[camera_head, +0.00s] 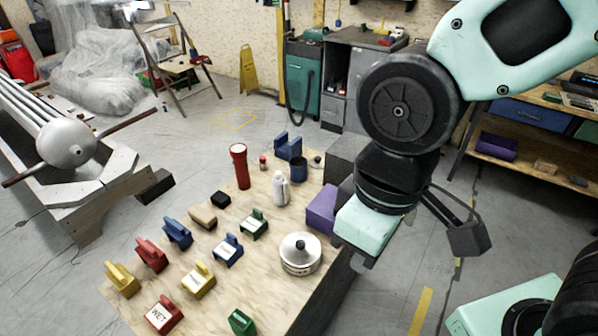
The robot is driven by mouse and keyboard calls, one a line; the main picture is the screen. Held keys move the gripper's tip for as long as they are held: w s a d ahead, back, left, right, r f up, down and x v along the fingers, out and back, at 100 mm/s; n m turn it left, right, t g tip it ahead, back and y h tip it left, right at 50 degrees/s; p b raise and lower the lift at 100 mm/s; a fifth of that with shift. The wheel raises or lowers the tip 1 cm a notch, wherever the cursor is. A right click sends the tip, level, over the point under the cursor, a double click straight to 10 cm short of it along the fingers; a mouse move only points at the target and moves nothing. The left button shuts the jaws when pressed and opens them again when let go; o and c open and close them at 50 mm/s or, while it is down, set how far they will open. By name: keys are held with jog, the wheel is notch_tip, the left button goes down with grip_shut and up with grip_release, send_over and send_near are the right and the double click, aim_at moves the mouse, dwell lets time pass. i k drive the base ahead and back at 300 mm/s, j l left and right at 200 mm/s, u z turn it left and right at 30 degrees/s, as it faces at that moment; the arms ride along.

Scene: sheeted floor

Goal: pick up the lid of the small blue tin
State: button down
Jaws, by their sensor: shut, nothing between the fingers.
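A small dark blue cylinder (299,173), the likeliest blue tin, stands upright at the far right part of the plywood table. Its top looks dark, and I cannot tell whether a lid sits on it. A small dark round piece (317,161) is just right of it, too small to identify. My gripper (468,240) is beyond the table's right edge, to the right of and nearer than the cylinder, well apart from it. It is shut and empty, partly hidden by my own arm.
The plywood table (225,290) holds a white lidded pot (300,262), a white bottle (280,190), a red flashlight (240,168), a purple block (322,208) and several coloured blocks. A blue block (288,147) stands behind the cylinder.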

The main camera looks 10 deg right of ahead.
aim_at(316, 162)
jog(key=i+l+u, duration=0.1)
jog(key=u, duration=0.3)
jog(key=i+l+u, duration=0.1)
jog(key=l+u, duration=0.15)
jog(key=u, duration=0.15)
jog(key=i+l+u, duration=0.2)
jog(key=l, duration=0.4)
jog(key=i+l+u, duration=0.2)
jog(key=l, duration=0.35)
jog(key=l+u, duration=0.2)
jog(key=l, duration=1.2)
jog(key=i+l, duration=0.1)
jog(key=l, duration=0.75)
